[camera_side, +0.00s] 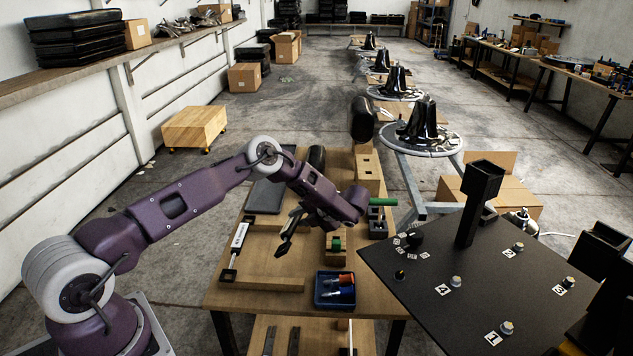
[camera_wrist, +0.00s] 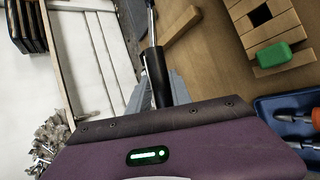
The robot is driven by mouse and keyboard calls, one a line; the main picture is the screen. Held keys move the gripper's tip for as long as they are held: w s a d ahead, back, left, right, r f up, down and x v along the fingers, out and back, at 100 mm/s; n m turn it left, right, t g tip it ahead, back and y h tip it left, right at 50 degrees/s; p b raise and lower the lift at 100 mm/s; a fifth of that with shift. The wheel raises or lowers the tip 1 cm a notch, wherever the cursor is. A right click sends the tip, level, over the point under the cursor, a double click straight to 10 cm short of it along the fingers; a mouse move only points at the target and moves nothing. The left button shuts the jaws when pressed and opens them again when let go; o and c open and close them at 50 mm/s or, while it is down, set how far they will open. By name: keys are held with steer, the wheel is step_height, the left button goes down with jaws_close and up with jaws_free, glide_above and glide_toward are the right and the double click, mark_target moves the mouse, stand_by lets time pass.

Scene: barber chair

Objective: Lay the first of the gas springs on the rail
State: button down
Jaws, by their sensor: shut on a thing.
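My gripper (camera_side: 289,236) hangs over the left part of the wooden table in the side view. In the wrist view its grey fingers (camera_wrist: 158,94) are shut around a gas spring (camera_wrist: 154,72). The spring has a black cylinder and a thin bright rod that runs out of the top of the picture. In the side view the spring is hard to tell from the dark fingers. A pale wooden strip (camera_side: 275,285) lies along the table's near left; I cannot tell whether it is the rail. A slim, white-labelled piece (camera_side: 239,236) lies at the left edge.
A blue tray (camera_side: 335,291) with screwdrivers stands at the table's front. A wooden holder with a green block (camera_side: 336,243) is right of my gripper. A green-handled tool (camera_side: 383,202) is behind it. A black numbered plate (camera_side: 470,285) with bolts stands at the right.

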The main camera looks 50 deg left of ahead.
steer(key=shift+s+d+f+n, duration=0.1)
steer(key=shift+s+f+n, duration=0.3)
steer(key=shift+s+f, duration=0.35)
steer(key=shift+w+f, duration=0.2)
steer(key=shift+f, duration=2.7)
steer(key=shift+f, duration=0.65)
steer(key=c, duration=1.3)
jaws_free()
steer(key=shift+s, duration=0.1)
steer(key=shift+c, duration=0.2)
steer(key=shift+o, duration=1.3)
steer(key=shift+f, duration=0.1)
steer(key=shift+d, duration=0.1)
steer(key=v, duration=0.7)
steer(key=shift+w+a+r, duration=0.2)
steer(key=shift+w+r, duration=0.05)
steer(key=shift+r, duration=0.05)
